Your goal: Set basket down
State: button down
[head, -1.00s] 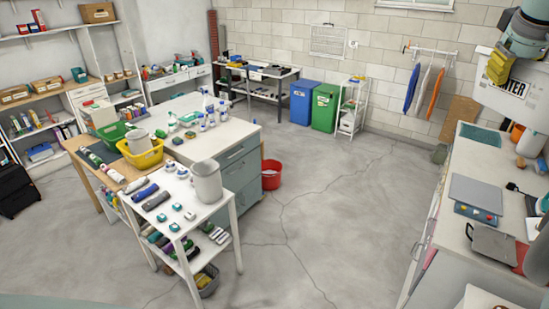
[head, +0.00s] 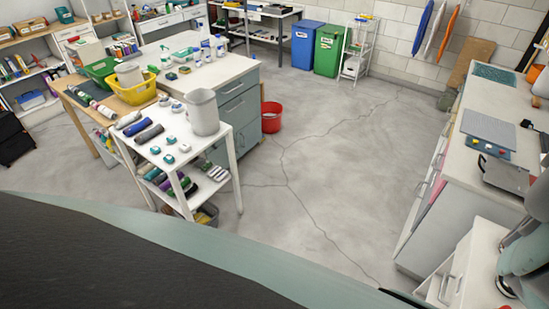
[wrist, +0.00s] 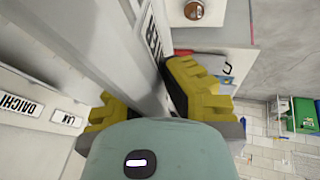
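In the wrist view, my gripper (wrist: 150,92) has a yellow finger on each side of an upright white wall (wrist: 128,45) with black lettering. It appears to be the rim of a white basket and the fingers look closed on it; most of the basket is hidden or out of frame. In the head view now, neither the fingers nor the lettered basket shows clearly. Part of my arm shows at the lower right.
A white counter (head: 473,160) at the right holds a grey laptop-like item (head: 488,128). A red bucket (head: 271,117) stands on the floor. The grey floor (head: 345,165) between is clear.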

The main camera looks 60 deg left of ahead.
jog(key=s+d+f+m+b, duration=0.1)
jog(key=s+d+f+b, duration=0.25)
jog(key=s+f, duration=0.35)
jog(key=s+d+f+h+b, duration=0.1)
jog(key=s+d+f+b, duration=0.25)
jog(key=f, duration=0.45)
jog(key=s+d+f+m+b, duration=0.1)
jog(key=s+d+f+b, duration=0.1)
jog(key=s+d+f, duration=0.5)
jog(key=s+a+f+n+b, duration=0.1)
jog(key=s+a+f+b, duration=0.4)
jog(key=s+f, duration=0.3)
jog(key=s+a+f+n+b, duration=0.2)
jog(key=s+a+f+b, duration=0.35)
jog(key=f, duration=0.55)
jog(key=w+p, duration=0.1)
jog(key=w, duration=1.4)
jog(key=shift+f+t, duration=0.3)
jog(key=shift+f, duration=0.1)
jog(key=shift+w+d+f+p, duration=0.15)
jog(key=shift+f+p, duration=0.75)
jog(key=shift+f, duration=0.9)
